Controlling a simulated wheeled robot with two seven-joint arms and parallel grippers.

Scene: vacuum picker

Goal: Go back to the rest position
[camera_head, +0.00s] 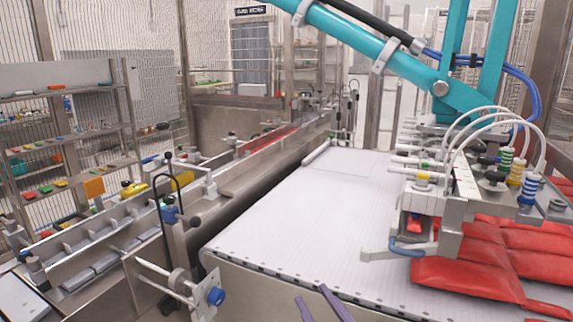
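My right gripper (310,293) shows at the bottom edge as two thin, dark purple fingers. They stand apart with nothing visible between them, in front of the near edge of the white conveyor belt (270,225). The rest of that gripper and its arm are below the picture. My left gripper is not in view. Several red packets (465,278) lie on the right of the belt, well to the right of the fingers. A vacuum picker head (455,195) with white hoses is over them, on a teal arm (375,50).
A metal side conveyor (245,175) with brackets and rails runs along the left. A bracket with a blue knob (215,296) juts out at the near left. Shelves with small coloured items (60,120) stand further left. The middle of the belt is clear.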

